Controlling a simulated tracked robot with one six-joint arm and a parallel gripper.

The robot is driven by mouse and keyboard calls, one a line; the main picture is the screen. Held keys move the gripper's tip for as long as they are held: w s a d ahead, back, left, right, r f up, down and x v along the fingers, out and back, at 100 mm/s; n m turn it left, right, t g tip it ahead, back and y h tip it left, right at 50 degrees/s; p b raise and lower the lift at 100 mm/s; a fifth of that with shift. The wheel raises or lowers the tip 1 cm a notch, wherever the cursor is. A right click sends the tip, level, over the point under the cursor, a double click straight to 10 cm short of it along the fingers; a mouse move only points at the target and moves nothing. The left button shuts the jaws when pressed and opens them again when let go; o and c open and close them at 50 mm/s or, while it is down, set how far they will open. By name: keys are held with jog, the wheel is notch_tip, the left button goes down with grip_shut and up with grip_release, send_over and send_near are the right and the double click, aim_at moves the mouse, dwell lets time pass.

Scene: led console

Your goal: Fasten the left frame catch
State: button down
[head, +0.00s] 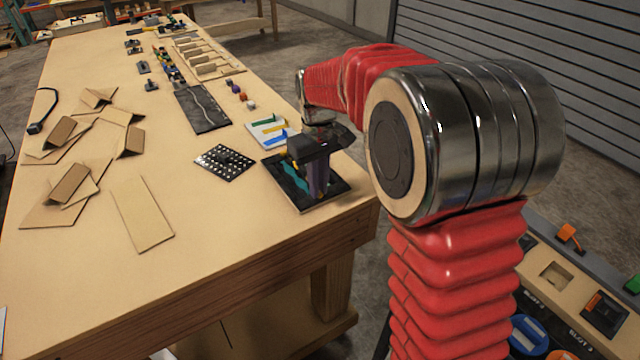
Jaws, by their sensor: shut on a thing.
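A black square frame (331,195) lies flat near the right edge of the workbench. A teal piece (289,177) sits in its left part; I cannot tell for sure whether it is the left frame catch. My gripper (317,190) points down over the frame, at the end of my red-sleeved arm. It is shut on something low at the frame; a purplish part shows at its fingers. The fingers and dark gripper body hide the held thing and much of the frame's middle, so its catch and contact cannot be made out.
A dark plate with white dots (214,168) lies left of the frame. A white tray (259,123) with coloured pieces lies behind it. Cardboard pieces (142,215) lie on the left. The bench front (190,265) is clear. A panel with controls (563,262) is at lower right.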

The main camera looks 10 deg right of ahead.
jog(key=shift+w+r, duration=0.15)
jog(key=shift+w, duration=0.05)
jog(key=c, duration=1.8)
grip_release()
jog(key=shift+s, duration=0.1)
notch_tip(320, 180, up, 14)
jog(key=shift+f, duration=0.25)
